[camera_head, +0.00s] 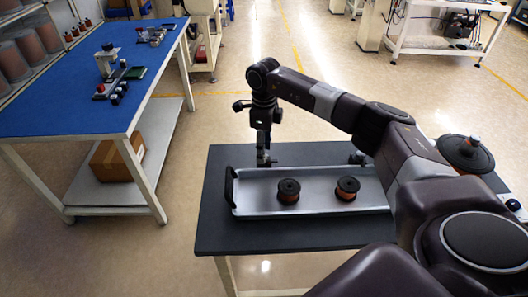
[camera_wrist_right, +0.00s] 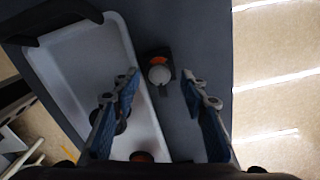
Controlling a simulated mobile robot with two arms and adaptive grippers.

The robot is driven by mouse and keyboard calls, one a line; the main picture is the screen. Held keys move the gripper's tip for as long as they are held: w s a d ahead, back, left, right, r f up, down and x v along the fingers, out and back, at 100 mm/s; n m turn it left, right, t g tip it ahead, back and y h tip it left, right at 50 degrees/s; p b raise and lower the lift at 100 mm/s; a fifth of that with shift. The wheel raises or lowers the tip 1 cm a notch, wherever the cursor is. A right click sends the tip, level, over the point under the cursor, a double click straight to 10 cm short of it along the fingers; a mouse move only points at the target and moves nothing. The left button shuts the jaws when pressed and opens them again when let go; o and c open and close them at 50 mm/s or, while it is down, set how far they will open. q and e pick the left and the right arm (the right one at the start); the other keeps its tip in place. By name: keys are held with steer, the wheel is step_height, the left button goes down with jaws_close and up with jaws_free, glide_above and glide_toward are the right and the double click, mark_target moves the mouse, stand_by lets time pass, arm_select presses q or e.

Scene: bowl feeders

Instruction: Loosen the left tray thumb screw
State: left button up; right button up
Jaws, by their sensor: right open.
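The left tray thumb screw (camera_wrist_right: 159,75) shows in the right wrist view as a pale round knob on a dark clamp with an orange part. It sits beside the long edge of the grey tray (camera_wrist_right: 75,65). My right gripper (camera_wrist_right: 161,88) is open, its blue-padded fingers to either side of the knob in that view, with no visible contact. In the head view my right gripper (camera_head: 264,146) points down over the tray's far left edge and largely hides the screw. A second clamp (camera_head: 358,157) stands at the tray's far edge farther right. My left gripper is out of view.
The metal tray (camera_head: 320,205) lies on a dark table (camera_head: 235,238) and holds two dark spools (camera_head: 288,190) (camera_head: 347,188). A larger spool (camera_head: 465,155) is at the right. A blue-topped bench (camera_head: 60,90) with parts stands at the left, across free floor.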

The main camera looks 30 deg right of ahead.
step_height(320, 180, up, 11)
steer(key=shift+f, duration=0.15)
stand_by(0.6)
